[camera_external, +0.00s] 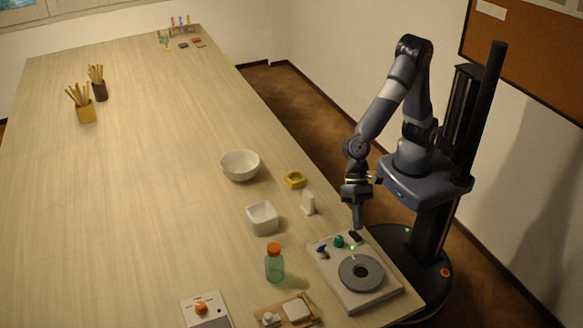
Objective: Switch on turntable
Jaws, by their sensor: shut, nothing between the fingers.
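The turntable (340,291) is a pale box with a dark grey disc (346,274) on top, at the front right of the table. Its back edge carries a blue lever-like part (321,251), a teal knob (339,241) and a small dark switch-like part (355,236). A small green light (352,247) shows near them. My gripper (358,224) points down, shut and empty, just above the dark part. I cannot tell whether it touches that part.
A green bottle with an orange cap (274,265), a square white bowl (262,218), a white upright piece (308,204), a yellow piece (294,180) and a round bowl (240,166) stand nearby. A panel with an orange knob (201,308) lies at front.

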